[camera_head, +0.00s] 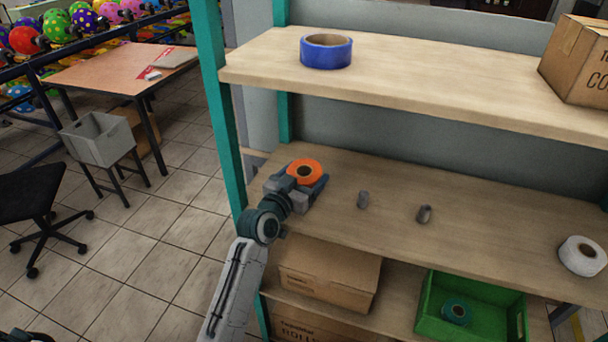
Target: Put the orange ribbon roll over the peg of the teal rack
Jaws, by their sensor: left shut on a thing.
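The orange ribbon roll (305,168) is at the left end of the middle shelf of the teal rack (228,130). My left gripper (304,183) is shut on the roll's near side, and its arm comes up from below. The roll's hole faces up toward the camera. I cannot tell whether the roll touches the shelf. My right gripper is not in view.
A blue roll (326,51) and a cardboard box (578,62) are on the upper shelf. A white roll (582,256) lies at the middle shelf's right end. Below are a cardboard box (330,274) and a green crate (484,296) holding a teal roll (456,312).

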